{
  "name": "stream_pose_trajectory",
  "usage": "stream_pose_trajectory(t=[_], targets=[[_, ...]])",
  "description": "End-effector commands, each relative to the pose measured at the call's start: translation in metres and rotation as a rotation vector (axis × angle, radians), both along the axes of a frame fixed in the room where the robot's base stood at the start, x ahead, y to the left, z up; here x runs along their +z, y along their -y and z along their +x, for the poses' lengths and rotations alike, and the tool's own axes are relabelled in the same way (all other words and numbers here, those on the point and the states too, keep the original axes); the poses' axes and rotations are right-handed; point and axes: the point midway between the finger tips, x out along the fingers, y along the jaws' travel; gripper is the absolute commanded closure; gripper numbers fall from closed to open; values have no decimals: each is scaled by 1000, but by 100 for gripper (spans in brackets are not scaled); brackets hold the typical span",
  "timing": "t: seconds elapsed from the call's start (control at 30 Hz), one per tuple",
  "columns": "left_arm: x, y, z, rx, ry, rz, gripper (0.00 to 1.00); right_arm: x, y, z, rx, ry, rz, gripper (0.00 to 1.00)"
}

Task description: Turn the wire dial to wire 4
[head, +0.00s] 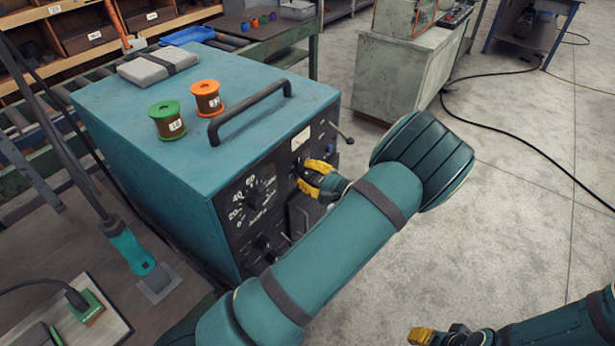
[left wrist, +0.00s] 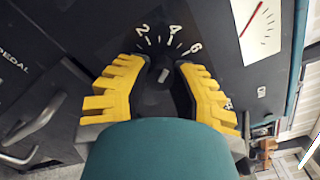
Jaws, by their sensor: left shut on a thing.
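The wire dial (left wrist: 163,76) is a dark knob on the black front panel, with the numbers 2, 4 and 6 around it in the left wrist view. A pale mark shows on the knob; its exact setting is hard to read, but it points roughly towards the 2-to-4 side. My left gripper (head: 318,178) has yellow fingers, also seen in the left wrist view (left wrist: 162,90), shut on the knob from both sides. In the head view the gripper and arm hide most of the dial. My right gripper (head: 424,336) shows only partly at the bottom edge.
The teal welding machine (head: 160,90) has a top handle (head: 250,108), a green spool (head: 167,120) and an orange spool (head: 207,97). A larger dial (head: 254,197) is left of my left gripper. A white gauge (left wrist: 258,28) is beside the numbers. Open floor lies at right.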

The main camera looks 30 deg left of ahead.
Motion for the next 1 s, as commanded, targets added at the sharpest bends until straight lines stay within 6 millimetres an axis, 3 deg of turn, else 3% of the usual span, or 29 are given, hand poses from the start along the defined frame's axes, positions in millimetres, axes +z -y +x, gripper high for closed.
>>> stream_pose_trajectory(t=[0.73, 0.77, 0.83, 0.87, 1.0], targets=[[3, -1, 0, 2, 97, -1, 100, -6, 0, -2, 4, -5, 1, 53], [3, -1, 0, 2, 97, -1, 70, -6, 0, -2, 4, -5, 1, 53], [2, -1, 0, 2, 96, -2, 46, -6, 0, -2, 4, -5, 1, 53], [2, -1, 0, 1, 96, -3, 42, -6, 0, -2, 4, -4, 1, 53], [1, -1, 0, 1, 95, -4, 42, -6, 0, -2, 4, -4, 1, 53]])
